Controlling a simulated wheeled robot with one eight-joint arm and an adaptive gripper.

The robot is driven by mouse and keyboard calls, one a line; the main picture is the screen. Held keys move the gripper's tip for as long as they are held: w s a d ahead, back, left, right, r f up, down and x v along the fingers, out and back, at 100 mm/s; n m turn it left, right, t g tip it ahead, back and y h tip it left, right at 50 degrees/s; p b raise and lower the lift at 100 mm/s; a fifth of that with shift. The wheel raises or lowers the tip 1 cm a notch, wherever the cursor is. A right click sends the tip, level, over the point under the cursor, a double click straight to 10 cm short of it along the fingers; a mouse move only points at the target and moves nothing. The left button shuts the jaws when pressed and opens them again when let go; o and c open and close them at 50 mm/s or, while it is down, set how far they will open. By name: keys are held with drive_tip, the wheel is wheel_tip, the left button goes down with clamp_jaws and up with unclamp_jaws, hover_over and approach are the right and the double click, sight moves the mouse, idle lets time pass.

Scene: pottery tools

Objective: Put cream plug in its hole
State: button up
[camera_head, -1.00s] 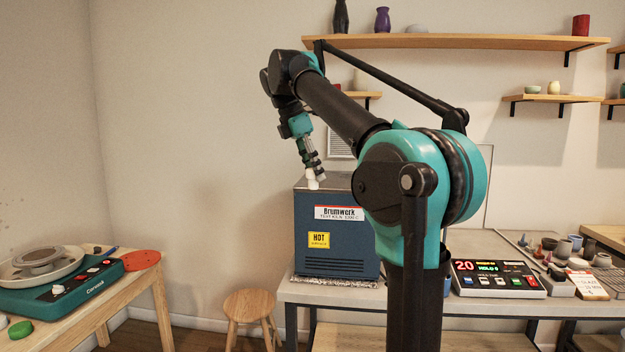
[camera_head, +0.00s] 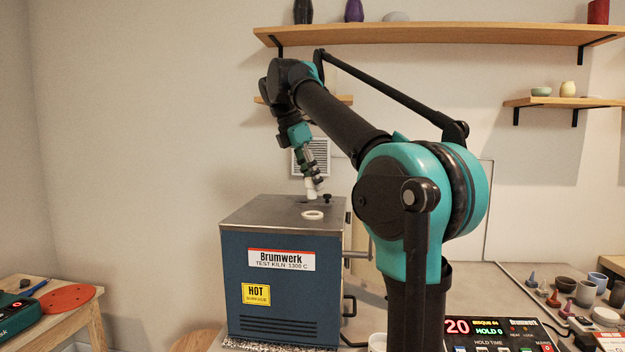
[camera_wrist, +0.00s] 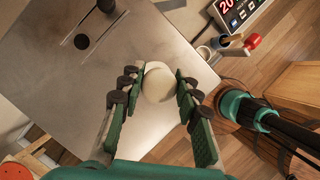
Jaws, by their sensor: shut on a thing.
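My gripper (camera_head: 311,186) is shut on the cream plug (camera_head: 312,194) and holds it above the top of the blue kiln (camera_head: 280,262). In the wrist view the plug (camera_wrist: 159,86) sits between the two finger pads of my gripper (camera_wrist: 160,88). A pale ring (camera_head: 304,216) lies on the kiln's metal top, a little nearer the camera and below the plug in the head view. It looks like the rim of a hole, but its inside is too small to tell. In the wrist view the plug hides most of what lies beneath it.
A control box (camera_head: 490,336) and several small pots (camera_head: 586,292) stand on the bench at right. Shelves hang above.

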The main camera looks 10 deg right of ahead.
sight(311, 198)
drive_tip(key=shift+f, duration=2.8)
drive_tip(key=shift+f, duration=0.55)
drive_tip(key=o, duration=0.9)
drive_tip(key=shift+c, duration=0.2)
drive_tip(key=v, duration=1.1)
